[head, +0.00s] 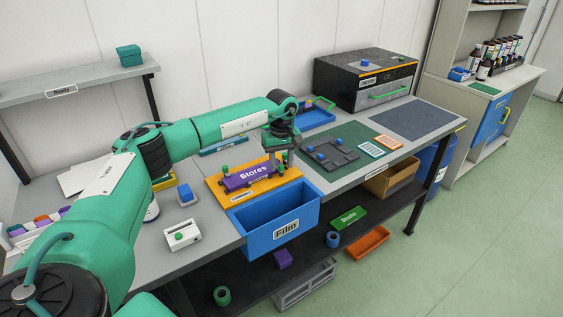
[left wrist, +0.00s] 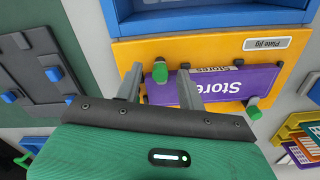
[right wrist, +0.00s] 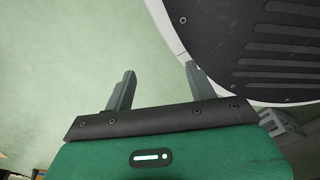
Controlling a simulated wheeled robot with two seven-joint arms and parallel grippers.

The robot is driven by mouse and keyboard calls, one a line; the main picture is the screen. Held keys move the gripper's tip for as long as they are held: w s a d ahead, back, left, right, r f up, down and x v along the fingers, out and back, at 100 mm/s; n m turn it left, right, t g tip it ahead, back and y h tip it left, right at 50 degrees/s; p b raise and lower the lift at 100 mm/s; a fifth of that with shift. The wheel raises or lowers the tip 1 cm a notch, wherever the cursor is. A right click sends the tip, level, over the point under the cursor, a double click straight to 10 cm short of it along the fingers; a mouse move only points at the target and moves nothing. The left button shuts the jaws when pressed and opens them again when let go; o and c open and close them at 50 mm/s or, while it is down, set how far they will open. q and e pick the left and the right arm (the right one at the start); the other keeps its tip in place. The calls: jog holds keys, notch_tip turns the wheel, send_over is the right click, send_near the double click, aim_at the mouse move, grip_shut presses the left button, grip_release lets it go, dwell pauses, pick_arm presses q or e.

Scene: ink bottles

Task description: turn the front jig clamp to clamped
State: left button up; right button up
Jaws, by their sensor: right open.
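The plate jig (head: 217,197) is a yellow-orange board holding a purple "Stores" plate (head: 246,178). Its front clamp, with a green knob (left wrist: 160,71), is at the plate's end nearer the blue drawer. The other green clamp knob (left wrist: 253,108) is at the opposite end, also seen in the head view (head: 225,169). My left gripper (left wrist: 160,88) is open, its fingers on either side of the front knob with gaps visible. Whether they touch it is unclear. My right gripper (right wrist: 158,80) is open and empty over the floor.
An open blue "Film" drawer (head: 284,232) juts out in front of the jig. A dark fixture with blue knobs (head: 331,155) lies on the green mat to the right. A white box with a green button (head: 181,236) stands left.

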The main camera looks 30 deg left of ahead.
aim_at(281, 165)
pick_arm(q)
notch_tip(281, 165, up, 14)
jog(key=b, duration=0.1)
jog(key=shift+f, duration=0.15)
pick_arm(e)
jog(key=w+r, duration=0.1)
jog(key=w+a+r, duration=0.1)
jog(key=w, duration=0.1)
jog(key=shift+r, duration=0.2)
